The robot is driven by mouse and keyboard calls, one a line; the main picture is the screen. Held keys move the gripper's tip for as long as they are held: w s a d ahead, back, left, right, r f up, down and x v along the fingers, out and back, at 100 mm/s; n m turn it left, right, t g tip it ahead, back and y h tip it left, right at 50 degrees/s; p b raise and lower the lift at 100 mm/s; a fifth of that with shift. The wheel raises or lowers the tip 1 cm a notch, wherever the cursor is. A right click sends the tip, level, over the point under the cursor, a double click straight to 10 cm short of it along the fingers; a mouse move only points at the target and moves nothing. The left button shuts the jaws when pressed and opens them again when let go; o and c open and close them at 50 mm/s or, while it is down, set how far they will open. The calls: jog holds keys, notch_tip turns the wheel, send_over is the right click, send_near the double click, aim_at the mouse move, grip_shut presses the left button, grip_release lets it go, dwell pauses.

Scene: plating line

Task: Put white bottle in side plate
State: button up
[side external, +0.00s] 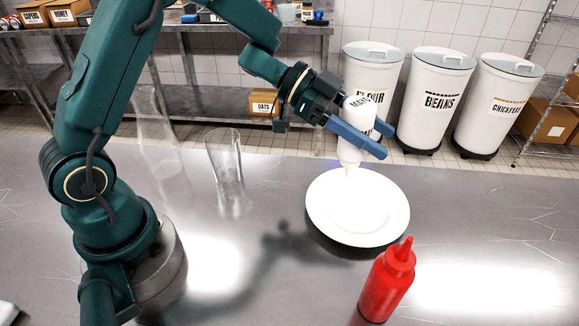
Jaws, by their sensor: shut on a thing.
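The plate is round and otherwise empty, on the steel table.
A red squeeze bottle (387,283) stands upright in front of the plate, close to its near edge. A clear glass (226,165) stands left of the plate, and a tall clear vessel (158,140) stands farther left. The steel table (480,225) is clear on the right.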

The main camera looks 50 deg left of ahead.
jog(key=d+f, duration=0.3)
jog(key=f, duration=0.3)
jog(key=shift+w, duration=0.15)
jog(key=shift+f, duration=0.1)
jog(key=o, duration=0.9)
